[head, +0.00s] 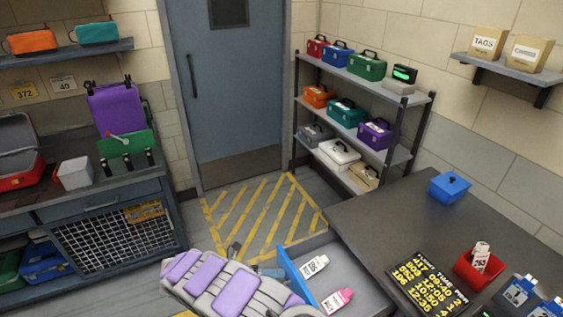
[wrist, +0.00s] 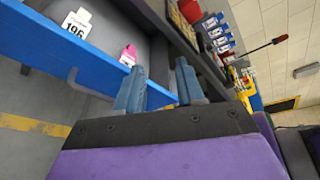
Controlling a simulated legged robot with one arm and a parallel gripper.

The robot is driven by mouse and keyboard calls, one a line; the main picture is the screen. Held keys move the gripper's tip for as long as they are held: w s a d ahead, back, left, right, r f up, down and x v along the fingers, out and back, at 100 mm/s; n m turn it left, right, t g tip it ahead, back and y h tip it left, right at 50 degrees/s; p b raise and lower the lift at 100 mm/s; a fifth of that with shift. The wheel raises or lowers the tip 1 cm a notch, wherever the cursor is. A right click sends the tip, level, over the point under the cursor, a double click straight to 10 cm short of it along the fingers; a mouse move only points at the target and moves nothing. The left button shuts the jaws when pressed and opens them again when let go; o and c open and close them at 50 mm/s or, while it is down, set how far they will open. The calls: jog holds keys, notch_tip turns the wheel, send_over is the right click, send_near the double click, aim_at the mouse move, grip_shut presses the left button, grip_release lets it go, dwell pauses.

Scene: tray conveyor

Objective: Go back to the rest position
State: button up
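My gripper (head: 252,261) is at the bottom centre of the head view, at the end of my purple and grey arm, just left of a blue-edged tray (head: 291,273). In the wrist view my gripper (wrist: 158,78) has two blue-grey fingers standing apart with nothing visible held between them. The tray's blue edge (wrist: 65,47) passes behind the fingers. A white tag (head: 313,266) and a pink-topped tag (head: 337,300) lie in the tray, apart from the fingers. The white tag, marked 196, also shows in the wrist view (wrist: 77,23).
A shelf rack (head: 352,115) of toolboxes stands behind. Yellow-striped floor (head: 262,212) before the door is clear. A workbench (head: 110,190) stands at left.

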jog(key=s+d+r+m+g+y, duration=0.2)
jog(key=s+d+r+m+g, duration=0.1)
jog(key=d+r+m, duration=0.5)
jog(key=s+d+r+m+g+y, duration=0.1)
jog(key=s+d+r+m+g, duration=0.15)
jog(key=d+r+m, duration=0.45)
jog(key=s+d+r+m+g+y, duration=0.1)
jog(key=s+d+r+m+y, duration=0.25)
jog(key=s, duration=0.25)
jog(key=s+d+r+m+g+y, duration=0.1)
jog(key=s+d+r+m+y, duration=0.15)
jog(key=s+d+r, duration=0.2)
jog(key=s+a+m+t+y, duration=0.1)
jog(key=s+a+m+y, duration=0.2)
jog(key=s, duration=0.6)
jog(key=s+a+r+m+t+y, duration=0.1)
jog(key=s+a+m+y, duration=0.2)
jog(key=s+m, duration=0.5)
jog(key=shift+s+r+t, duration=0.15)
jog(key=shift+s+t, duration=0.2)
jog(key=shift+s, duration=0.4)
